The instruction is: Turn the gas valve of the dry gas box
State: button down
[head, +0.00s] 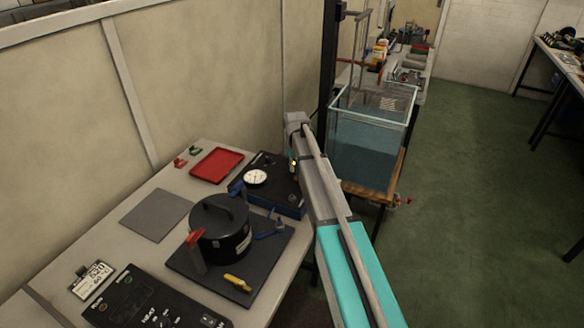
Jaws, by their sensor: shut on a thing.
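The dry gas box (285,206) is a low dark box with a white round gauge (255,177), at the back right of the bench. My arm reaches over from the lower right, and its far end hangs down by the box's right side. My gripper (293,165) shows only as a small dark part there, partly behind the arm. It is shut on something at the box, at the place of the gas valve. The valve itself is too small and too covered to make out, so its angle cannot be told.
A black lidded pot (221,233) stands on a dark plate with red and blue clamps and a yellow-handled tool (238,283). A red tray (217,165) and grey mat (156,215) lie behind. A control panel (150,302) is in front. A glass water tank (368,150) stands right of my arm.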

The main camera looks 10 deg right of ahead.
jog(key=m, duration=0.2)
jog(key=d+m, duration=0.2)
jog(key=m, duration=0.1)
jog(key=shift+w+m, duration=0.1)
jog(key=shift+m, duration=0.2)
jog(key=m, duration=0.2)
jog(key=d+m, duration=0.1)
jog(key=m, duration=0.3)
jog(key=shift+s+d, duration=0.3)
jog(key=shift+s, duration=0.05)
jog(key=c, duration=0.6)
grip_release()
jog(key=shift+r, duration=0.1)
